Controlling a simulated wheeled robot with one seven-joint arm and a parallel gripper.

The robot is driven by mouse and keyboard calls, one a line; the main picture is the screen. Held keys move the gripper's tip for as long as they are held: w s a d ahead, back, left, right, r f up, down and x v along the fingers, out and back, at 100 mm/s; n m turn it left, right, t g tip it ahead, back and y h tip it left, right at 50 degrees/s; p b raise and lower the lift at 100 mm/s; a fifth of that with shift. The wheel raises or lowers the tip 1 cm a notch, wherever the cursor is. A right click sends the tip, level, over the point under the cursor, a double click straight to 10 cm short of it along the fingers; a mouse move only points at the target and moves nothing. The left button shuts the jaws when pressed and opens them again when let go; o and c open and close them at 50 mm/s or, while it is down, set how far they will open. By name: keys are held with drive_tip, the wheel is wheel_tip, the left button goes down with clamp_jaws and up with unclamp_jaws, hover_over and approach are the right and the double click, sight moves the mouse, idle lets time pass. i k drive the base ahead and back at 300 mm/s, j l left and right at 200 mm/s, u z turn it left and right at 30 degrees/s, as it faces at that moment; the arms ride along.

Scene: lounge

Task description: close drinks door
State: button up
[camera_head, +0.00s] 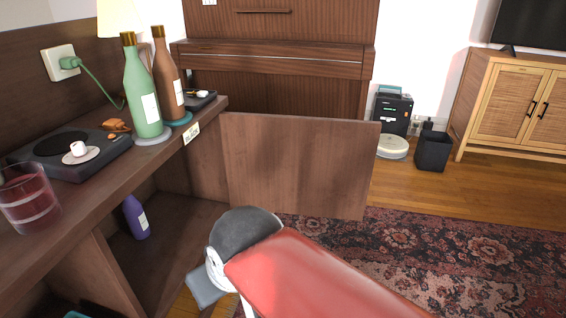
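The drinks door (300,165) is a plain brown wooden panel. It stands open, swung out to the right of the drinks cabinet (130,195), with its broad face toward me. The cabinet's lower compartment is open to view, and a purple bottle (136,217) stands inside it. My red arm reaches in from the bottom right, and its dark rounded joint is in front of the door's lower edge in the picture. A small grey part (206,287) shows beside that joint. My fingertips are hidden, so I cannot see their opening or any contact with the door.
A green bottle (142,90), a brown bottle (167,75), a red glass (28,197) and a dark turntable (70,152) stand on the cabinet top. A piano (270,70) is behind the door. A patterned rug (450,255) covers open floor at right.

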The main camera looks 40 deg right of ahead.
sight(308, 166)
drive_tip(key=l+u, duration=0.3)
drive_tip(key=l, duration=0.25)
drive_tip(key=l+u, duration=0.25)
drive_tip(key=l, duration=0.3)
drive_tip(key=l+u, duration=0.3)
drive_tip(key=l, duration=0.25)
drive_tip(key=k+l+u, duration=0.15)
drive_tip(key=l+u, duration=0.15)
drive_tip(key=l, duration=0.2)
drive_tip(key=k+l+u, duration=0.25)
drive_tip(key=l, duration=0.25)
drive_tip(key=k+l+u, duration=0.15)
drive_tip(key=l+u, duration=0.15)
drive_tip(key=l, duration=0.2)
drive_tip(key=k+l+u, duration=0.55)
drive_tip(key=l, duration=0.2)
drive_tip(key=i+l, duration=0.1)
drive_tip(key=l, duration=0.65)
drive_tip(key=k+l+z, duration=0.1)
drive_tip(key=k+z, duration=0.3)
drive_tip(key=k, duration=0.45)
